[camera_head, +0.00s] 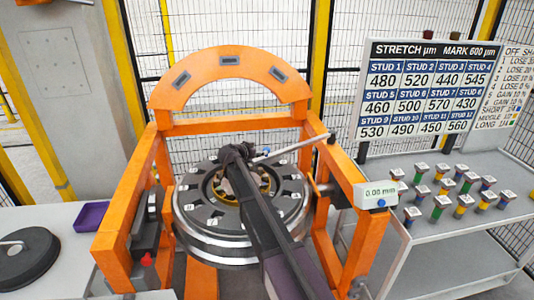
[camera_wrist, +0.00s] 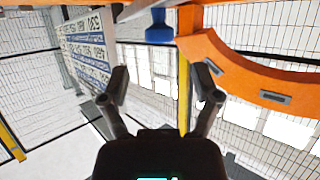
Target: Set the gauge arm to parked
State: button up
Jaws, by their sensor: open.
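The wheelset (camera_head: 215,228) lies flat in the orange gantry in the head view. A thin light rod, apparently the gauge arm (camera_head: 290,149), slants above its right rear with a dark end near the right post. A gauge box (camera_head: 375,190) reading 0.00 mm, with a blue knob, is on the right post. My gripper (camera_head: 236,153) is over the wheel's middle and hides part of the hub. The near end of the rod is hidden or merges with my gripper. In the wrist view my gripper (camera_wrist: 165,88) is open and empty; a blue knob (camera_wrist: 159,28) is beyond the fingertips.
The orange arch (camera_head: 230,68) stands behind the wheel, and it also shows in the wrist view (camera_wrist: 240,75). A numbered board (camera_head: 428,88) and a grey cart (camera_head: 440,248) with several coloured studs are at right. A purple tray (camera_head: 91,217) is at left. Mesh fencing closes the back.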

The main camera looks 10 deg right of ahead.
aim_at(267, 149)
jog(key=shift+b+x, duration=1.05)
jog(key=shift+x, duration=2.3)
jog(key=shift+s+d, duration=0.1)
grip_shut()
